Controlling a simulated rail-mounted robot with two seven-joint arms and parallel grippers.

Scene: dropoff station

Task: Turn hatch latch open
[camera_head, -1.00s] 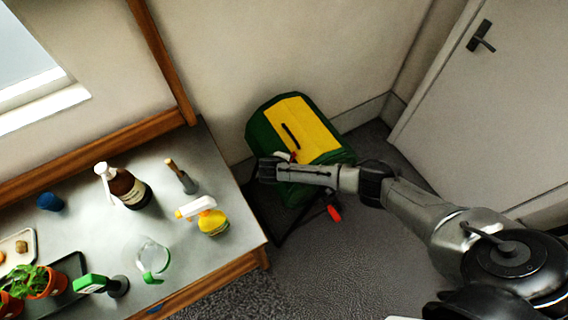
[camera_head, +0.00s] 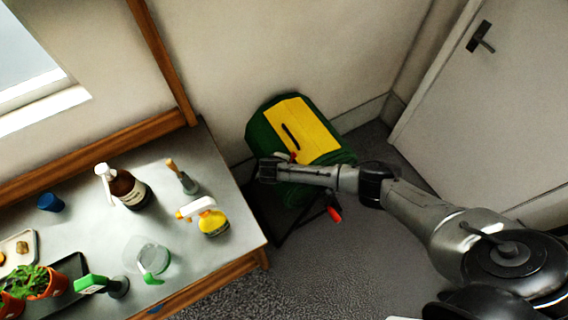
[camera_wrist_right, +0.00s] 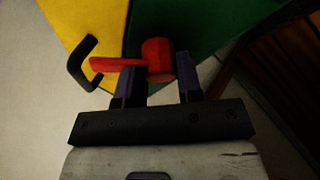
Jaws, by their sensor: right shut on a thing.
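A green drum (camera_head: 262,128) with a yellow hatch panel (camera_head: 312,127) stands on the floor in the corner. A black bar handle (camera_head: 291,137) is on the yellow panel. In the right wrist view the red latch (camera_wrist_right: 158,58) shows a thick round hub, with a thin red lever reaching left over the yellow panel (camera_wrist_right: 88,22). My right gripper (camera_wrist_right: 158,88) is shut on the red latch, its fingers on either side of the hub. My left gripper is out of view.
A grey table (camera_head: 140,215) at the left holds a brown pump bottle (camera_head: 130,188), a yellow spray bottle (camera_head: 212,222), a clear jug (camera_head: 150,258) and plants. A red grip (camera_head: 334,214) sticks out low beside the drum. A door (camera_head: 500,110) is at right.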

